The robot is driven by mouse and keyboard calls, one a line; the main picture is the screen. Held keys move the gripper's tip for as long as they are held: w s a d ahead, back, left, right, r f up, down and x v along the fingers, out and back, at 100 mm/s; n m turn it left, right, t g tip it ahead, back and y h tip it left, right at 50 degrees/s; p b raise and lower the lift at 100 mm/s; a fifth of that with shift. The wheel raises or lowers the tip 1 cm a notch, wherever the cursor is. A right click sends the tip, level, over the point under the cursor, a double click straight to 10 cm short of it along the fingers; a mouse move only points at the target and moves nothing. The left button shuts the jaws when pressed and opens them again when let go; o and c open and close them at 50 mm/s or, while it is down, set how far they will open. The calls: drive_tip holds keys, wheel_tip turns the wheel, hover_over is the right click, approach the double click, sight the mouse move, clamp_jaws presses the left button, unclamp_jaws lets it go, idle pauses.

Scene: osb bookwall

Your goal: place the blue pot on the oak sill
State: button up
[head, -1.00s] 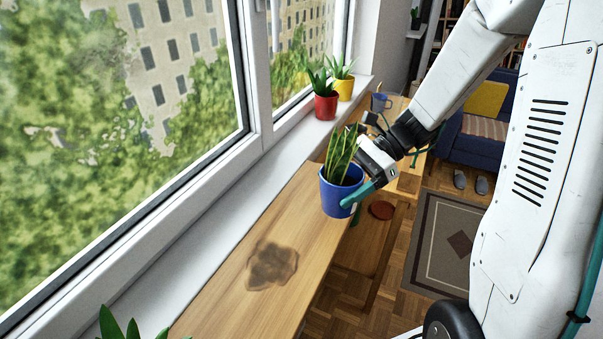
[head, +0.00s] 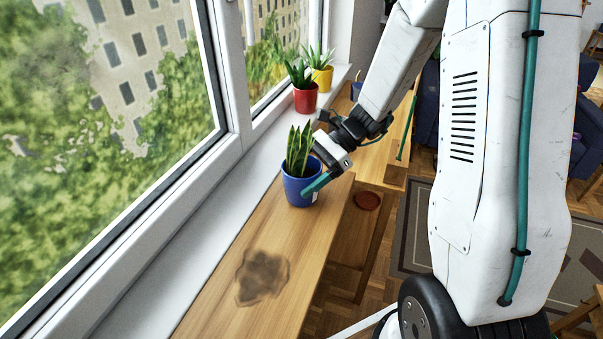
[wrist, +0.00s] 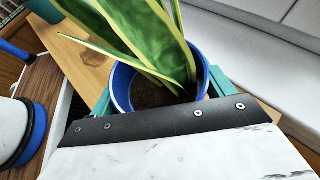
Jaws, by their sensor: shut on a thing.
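The blue pot (head: 297,190) holds a tall green plant with yellow-edged leaves. It is upright over the far part of the oak sill (head: 222,290), in the head view. I cannot tell whether its base touches the wood. My gripper (head: 312,186) is shut on the pot from the right, with a teal finger across its near side. In the wrist view the blue pot (wrist: 124,88) sits between the two teal fingers, with soil and leaves showing. The pot's base is hidden there.
A dark stain (head: 262,277) marks the oak sill nearer me. A red pot (head: 305,98) and a yellow pot (head: 321,78) stand farther along the white window ledge (head: 200,237). The window is at the left.

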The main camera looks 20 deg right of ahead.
drive_tip(key=o, duration=1.2)
drive_tip(key=shift+f, duration=0.1)
